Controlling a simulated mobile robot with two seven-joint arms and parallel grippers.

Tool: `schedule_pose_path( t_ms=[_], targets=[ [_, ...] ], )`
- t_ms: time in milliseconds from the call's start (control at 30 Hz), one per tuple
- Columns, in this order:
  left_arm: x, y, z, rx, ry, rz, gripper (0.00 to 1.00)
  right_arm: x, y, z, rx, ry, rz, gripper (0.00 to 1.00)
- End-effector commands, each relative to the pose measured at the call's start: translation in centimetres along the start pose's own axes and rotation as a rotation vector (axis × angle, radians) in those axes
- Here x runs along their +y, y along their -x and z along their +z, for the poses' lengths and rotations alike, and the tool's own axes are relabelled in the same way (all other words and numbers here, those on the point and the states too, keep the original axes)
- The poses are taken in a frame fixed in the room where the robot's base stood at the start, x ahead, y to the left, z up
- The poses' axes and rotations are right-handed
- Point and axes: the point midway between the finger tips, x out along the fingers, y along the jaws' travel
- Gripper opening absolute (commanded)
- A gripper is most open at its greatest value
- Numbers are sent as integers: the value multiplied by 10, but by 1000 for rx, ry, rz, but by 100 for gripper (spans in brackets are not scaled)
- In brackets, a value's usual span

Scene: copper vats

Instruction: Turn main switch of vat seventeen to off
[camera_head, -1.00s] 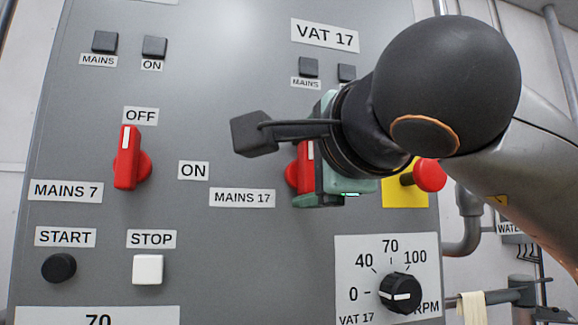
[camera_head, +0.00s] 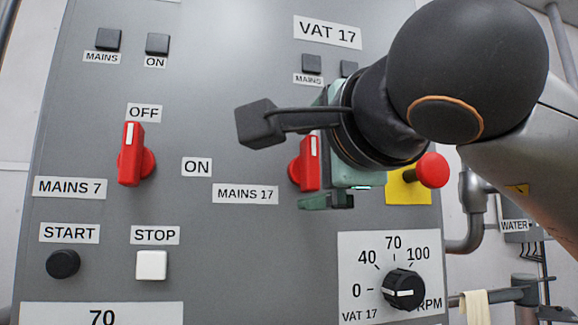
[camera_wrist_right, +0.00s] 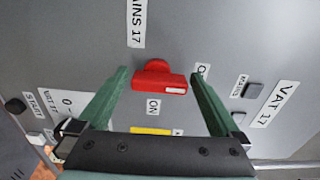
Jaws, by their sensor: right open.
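The MAINS 17 switch (camera_head: 310,163) is a red rotary knob on the grey panel, under the VAT 17 label (camera_head: 327,32). Its handle stands upright in the head view, white mark at the top. In the right wrist view the switch (camera_wrist_right: 158,78) lies crosswise, its white mark toward a label (camera_wrist_right: 202,69) partly hidden by a finger; the ON label (camera_wrist_right: 153,107) is off to its side. My right gripper (camera_wrist_right: 162,71) is open, its green fingers beyond both ends of the handle, apart from it. My left gripper is not in view.
A similar red MAINS 7 switch (camera_head: 133,155) sits to the left. A red button on a yellow plate (camera_head: 408,190) and the black RPM dial (camera_head: 403,290) are close below and right of my gripper. START (camera_head: 62,264) and STOP (camera_head: 152,265) buttons are lower left.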

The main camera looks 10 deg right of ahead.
Motion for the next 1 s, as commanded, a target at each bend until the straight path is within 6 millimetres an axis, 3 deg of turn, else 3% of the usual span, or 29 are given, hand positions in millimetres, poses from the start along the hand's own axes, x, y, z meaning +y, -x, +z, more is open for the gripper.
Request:
schedule_pose_path(
  t_ms=[300,500,700,1000],
  targets=[
    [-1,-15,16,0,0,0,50,2,68,1,-2,2,-6,100],
    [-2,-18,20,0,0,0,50,1,102,1,-2,3,-4,100],
    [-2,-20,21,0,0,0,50,0,115,1,-2,3,-2,100],
    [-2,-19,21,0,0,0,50,0,115,1,-2,2,-1,100]
  ],
)
